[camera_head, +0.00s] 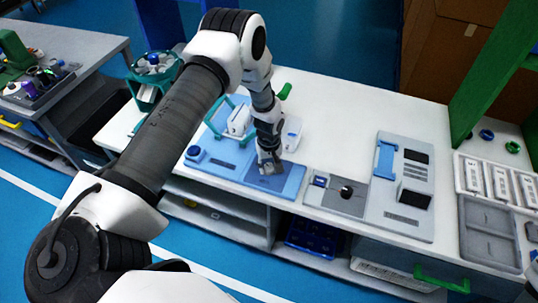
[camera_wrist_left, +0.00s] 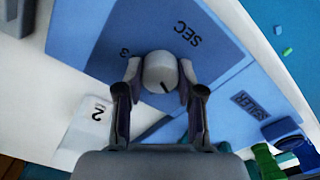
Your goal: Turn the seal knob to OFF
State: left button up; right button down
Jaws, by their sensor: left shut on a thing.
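The seal knob (camera_wrist_left: 160,72) is a pale grey round knob with a dark pointer line, on a blue sealer panel (camera_wrist_left: 90,40). In the left wrist view it stands between my left fingertips, beside the printed words SEC and 3. My left gripper (camera_wrist_left: 158,88) is shut on it, with a finger on each side. In the head view my left gripper (camera_head: 268,166) reaches down to the blue sealer panel (camera_head: 290,186) and hides the knob there. The pointer line slants toward the lower right in the wrist view.
A blue button (camera_head: 195,152) sits at the sealer's left end. To the right lie a grey plate with a black knob (camera_head: 347,191) and a pale blue device (camera_head: 385,210). A grey tray (camera_head: 489,232) is farther right. White table (camera_head: 335,120) is clear behind.

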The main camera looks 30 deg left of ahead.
aim_at(269, 166)
pick_arm(q)
jog(key=shift+s+f+n+p, duration=0.15)
jog(key=shift+n+p, duration=0.25)
jog(key=shift+n, duration=0.6)
jog(key=o, duration=1.1)
jog(key=shift+o, duration=0.2)
jog(key=shift+r, duration=0.35)
notch_tip(269, 166, up, 11)
jog(key=shift+r, duration=0.2)
